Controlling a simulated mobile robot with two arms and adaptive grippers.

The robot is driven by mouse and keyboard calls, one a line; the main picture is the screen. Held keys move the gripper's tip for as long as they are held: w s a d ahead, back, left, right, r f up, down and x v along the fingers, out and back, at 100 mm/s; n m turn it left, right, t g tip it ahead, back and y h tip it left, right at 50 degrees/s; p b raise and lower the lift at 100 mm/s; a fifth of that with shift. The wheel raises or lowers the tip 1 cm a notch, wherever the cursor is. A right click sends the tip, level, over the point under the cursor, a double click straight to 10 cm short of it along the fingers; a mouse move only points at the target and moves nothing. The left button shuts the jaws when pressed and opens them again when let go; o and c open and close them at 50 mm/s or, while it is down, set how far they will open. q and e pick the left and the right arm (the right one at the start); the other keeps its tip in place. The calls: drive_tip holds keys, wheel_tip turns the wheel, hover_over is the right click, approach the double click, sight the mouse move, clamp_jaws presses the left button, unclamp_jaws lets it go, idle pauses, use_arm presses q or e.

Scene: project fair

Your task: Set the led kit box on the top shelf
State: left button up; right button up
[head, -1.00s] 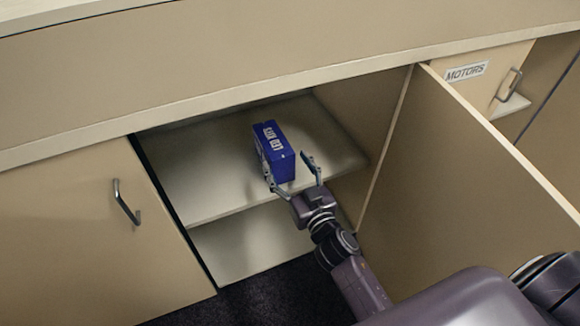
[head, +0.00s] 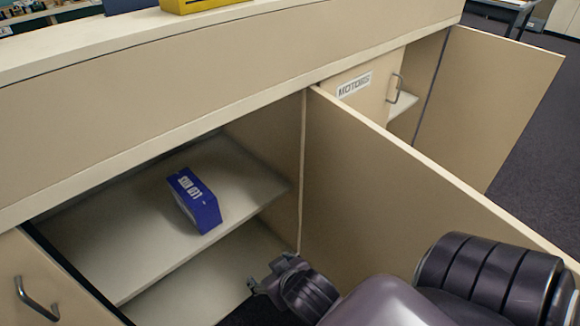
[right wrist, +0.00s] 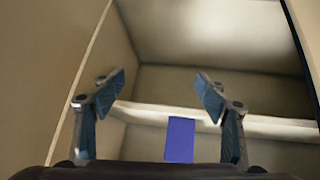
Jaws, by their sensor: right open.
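The blue led kit box (head: 193,200) with white lettering stands on the upper shelf board (head: 130,232) inside an open cabinet, towards its right and near the front edge. In the right wrist view the box shows as a plain blue rectangle (right wrist: 180,140), beyond and apart from the fingers. My right gripper (head: 262,278) is open and empty, in front of the cabinet and lower than the box in the head view. In the right wrist view its two fingers (right wrist: 163,92) are spread wide with nothing between them. My left gripper is not in view.
The open cabinet door (head: 400,200) stands out beside my right arm. A lower compartment floor (head: 200,290) lies below the shelf. A closed door with a handle (head: 35,300) is at left. A MOTORS-labelled door (head: 360,95) and another open door (head: 500,100) are farther right.

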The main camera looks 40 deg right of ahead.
drive_tip(key=s+a+f+n+g+y, duration=0.1)
drive_tip(key=s+a+g, duration=0.3)
drive_tip(key=s, duration=0.8)
drive_tip(key=shift+s+a+n+g+y, duration=0.15)
drive_tip(key=shift+n+g+y, duration=0.15)
drive_tip(key=shift+n+y, duration=0.35)
drive_tip(key=shift+f, duration=0.1)
drive_tip(key=shift+c, duration=0.3)
